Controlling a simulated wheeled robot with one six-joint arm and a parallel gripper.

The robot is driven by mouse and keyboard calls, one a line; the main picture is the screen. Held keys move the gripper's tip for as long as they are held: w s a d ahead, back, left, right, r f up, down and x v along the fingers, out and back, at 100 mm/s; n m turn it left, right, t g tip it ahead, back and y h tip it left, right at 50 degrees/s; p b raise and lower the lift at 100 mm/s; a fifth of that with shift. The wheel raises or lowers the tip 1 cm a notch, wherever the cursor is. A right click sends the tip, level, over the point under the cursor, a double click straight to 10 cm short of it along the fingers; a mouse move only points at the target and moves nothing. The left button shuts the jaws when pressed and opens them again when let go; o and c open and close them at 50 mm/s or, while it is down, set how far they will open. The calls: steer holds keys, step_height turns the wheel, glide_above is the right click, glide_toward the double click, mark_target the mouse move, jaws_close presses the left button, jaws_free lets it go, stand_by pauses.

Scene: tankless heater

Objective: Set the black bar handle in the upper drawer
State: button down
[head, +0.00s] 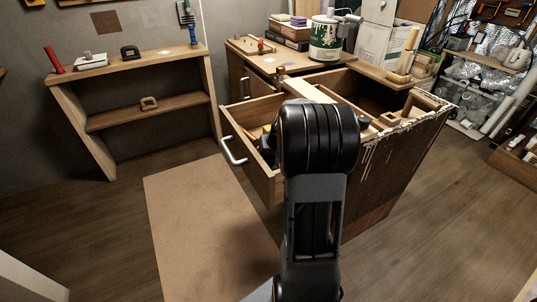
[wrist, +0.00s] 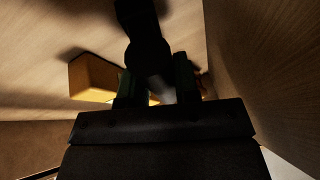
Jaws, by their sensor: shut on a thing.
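The upper drawer (head: 246,158) is pulled out of the wooden cabinet, with a pale bar pull on its front. My gripper (wrist: 154,80) is down inside the drawer in the wrist view, shut on a dark thing that looks like the black bar handle (wrist: 143,30). The handle sticks out beyond the fingertips over the pale drawer floor (wrist: 220,45). The image is too dark to tell whether it touches the floor. In the head view my arm hides the handle and most of the gripper.
A yellow block (wrist: 92,78) lies in the drawer left of my gripper. A drawer wall (wrist: 285,70) stands close on the right. A paint can (head: 325,40) and boxes (head: 290,30) are on the cabinet top. A shelf (head: 150,110) stands at left.

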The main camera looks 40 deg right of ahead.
steer(key=shift+f+b, duration=0.5)
stand_by(0.5)
steer(key=c, duration=0.8)
jaws_free()
steer(key=shift+r, duration=0.1)
